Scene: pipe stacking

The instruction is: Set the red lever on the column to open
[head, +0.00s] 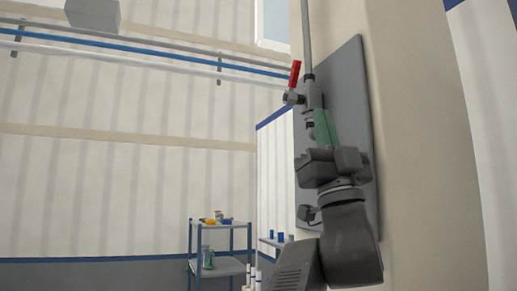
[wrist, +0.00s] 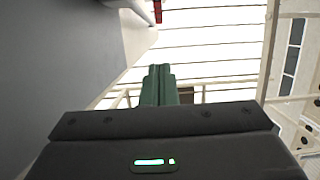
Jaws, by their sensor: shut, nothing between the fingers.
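The red lever (head: 294,74) is on a grey valve (head: 293,97) on the pipe in front of the column (head: 410,150). In the head view it points up, tilted slightly right. My gripper (head: 322,117) has green fingers pointing up, just below and right of the valve in the picture. The fingers are shut and empty. In the wrist view my gripper (wrist: 158,72) shows its fingertips together, and the red lever (wrist: 157,11) shows only in part at the top edge. The fingertips look apart from the lever. The valve body is partly hidden behind my gripper.
A grey panel (head: 348,85) is mounted on the column close behind my gripper. A vertical pipe (head: 306,40) runs above the valve. A shelf cart (head: 219,224) with small items stands further back at the lower middle. The space left of the valve looks free.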

